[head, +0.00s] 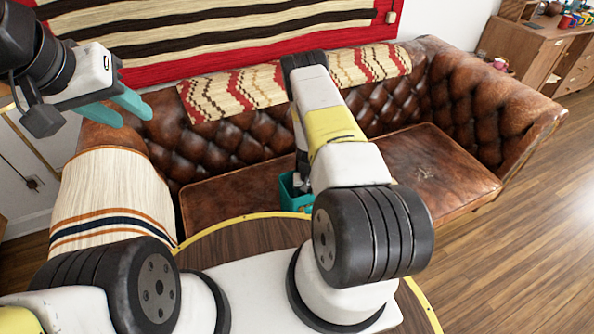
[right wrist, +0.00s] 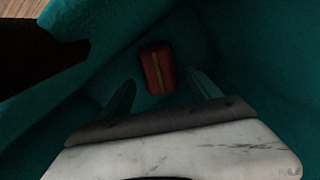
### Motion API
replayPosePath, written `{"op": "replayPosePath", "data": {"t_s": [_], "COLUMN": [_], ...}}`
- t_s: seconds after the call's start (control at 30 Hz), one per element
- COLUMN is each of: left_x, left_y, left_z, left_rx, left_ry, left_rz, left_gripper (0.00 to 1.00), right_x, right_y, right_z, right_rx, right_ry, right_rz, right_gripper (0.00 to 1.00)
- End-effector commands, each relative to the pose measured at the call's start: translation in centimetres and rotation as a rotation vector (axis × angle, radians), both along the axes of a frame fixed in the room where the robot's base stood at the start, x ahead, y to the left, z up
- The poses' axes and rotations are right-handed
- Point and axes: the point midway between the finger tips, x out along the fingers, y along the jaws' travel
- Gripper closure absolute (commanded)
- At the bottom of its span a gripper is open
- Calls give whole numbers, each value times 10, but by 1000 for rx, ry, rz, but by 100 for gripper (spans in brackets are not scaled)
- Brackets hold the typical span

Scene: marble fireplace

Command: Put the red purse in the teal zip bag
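The teal zip bag (head: 288,194) stands at the sofa's front edge in the head view, mostly hidden behind my right arm. Its teal walls (right wrist: 240,35) fill the right wrist view. The red purse (right wrist: 149,70), with a yellow strip down its middle, lies inside the bag on its floor. My right gripper (right wrist: 160,80) reaches down into the bag, its two dark fingers spread apart. The purse shows beyond and between the fingertips, with gaps on both sides. My left gripper (head: 136,119) is open and empty, raised at the upper left, far from the bag.
A brown leather sofa (head: 445,170) stands behind the bag, its right seat clear. A round wooden table (head: 235,240) with a yellow rim is in front. A cream striped throw (head: 110,195) covers the sofa's left arm. Wooden floor at the right is free.

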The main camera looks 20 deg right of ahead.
Motion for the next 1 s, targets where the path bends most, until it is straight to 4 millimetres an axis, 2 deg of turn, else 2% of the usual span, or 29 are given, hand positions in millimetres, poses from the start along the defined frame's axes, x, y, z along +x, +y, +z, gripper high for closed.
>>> {"op": "replayPosePath", "data": {"t_s": [0.23, 0.37, 0.47, 0.8, 1.0], "left_x": [0, 0, 0, 0, 0], "left_y": [0, 0, 0, 0, 0], "left_z": [0, 0, 0, 0, 0], "left_rx": [0, 0, 0, 0, 0], "left_ry": [0, 0, 0, 0, 0], "left_rz": [0, 0, 0, 0, 0], "left_gripper": [64, 64, 64, 64, 64], "right_x": [0, 1, 1, 1, 0], "right_y": [0, 0, 0, 0, 0], "right_z": [1, 10, 26, 101, 126], "right_rx": [0, 0, -1, 0, 0], "right_ry": [0, -1, -3, -3, -1], "right_rz": [0, 1, 1, 0, 0], "right_gripper": [29, 29, 29, 29, 29]}}
